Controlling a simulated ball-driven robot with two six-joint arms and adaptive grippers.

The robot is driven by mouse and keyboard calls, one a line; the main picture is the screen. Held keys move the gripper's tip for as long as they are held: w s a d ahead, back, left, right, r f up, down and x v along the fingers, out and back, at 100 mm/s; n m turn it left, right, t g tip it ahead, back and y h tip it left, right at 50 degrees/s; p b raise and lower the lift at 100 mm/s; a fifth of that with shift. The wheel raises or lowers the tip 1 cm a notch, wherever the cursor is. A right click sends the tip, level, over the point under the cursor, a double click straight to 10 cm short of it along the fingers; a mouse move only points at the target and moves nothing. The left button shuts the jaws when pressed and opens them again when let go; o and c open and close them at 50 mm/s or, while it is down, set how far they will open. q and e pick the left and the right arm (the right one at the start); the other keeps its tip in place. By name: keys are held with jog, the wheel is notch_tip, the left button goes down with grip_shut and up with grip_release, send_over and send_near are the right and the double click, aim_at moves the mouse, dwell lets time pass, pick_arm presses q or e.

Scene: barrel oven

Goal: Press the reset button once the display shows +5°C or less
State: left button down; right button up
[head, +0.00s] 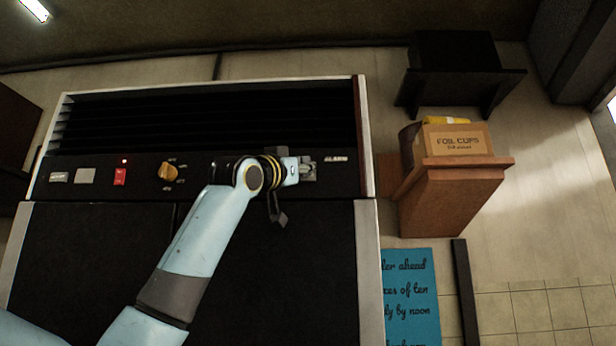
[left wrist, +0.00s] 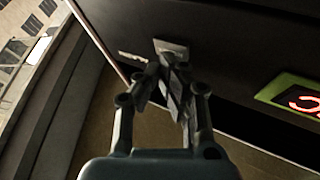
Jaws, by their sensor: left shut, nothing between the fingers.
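My left gripper (head: 307,169) is shut and empty, with its tips at the right end of the black control panel, close to the "ALARM" lettering (head: 336,158). In the left wrist view its closed fingertips (left wrist: 168,62) are just in front of a pale square button (left wrist: 171,46). I cannot tell whether they touch it, nor read a reset label. The display (left wrist: 298,97) has a green frame and is cut off by the right edge; only part of a red digit shows, so no temperature can be read. In the head view my arm covers the display. My right gripper is out of view.
A cardboard box of foil cups (head: 456,140) stands on a brown stand at the right. A blue sign (head: 410,290) hangs below.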

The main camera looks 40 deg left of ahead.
pick_arm(q)
jog(key=shift+s+d, duration=0.35)
jog(key=shift+s, duration=0.2)
jog(key=s+d, duration=0.1)
jog(key=s, duration=0.1)
jog(key=s+d, duration=0.1)
jog(key=s, duration=0.1)
jog(key=shift+s+d+b, duration=0.1)
jog(key=shift+d+b, duration=0.2)
jog(key=shift+b, duration=0.05)
dwell(0.7)
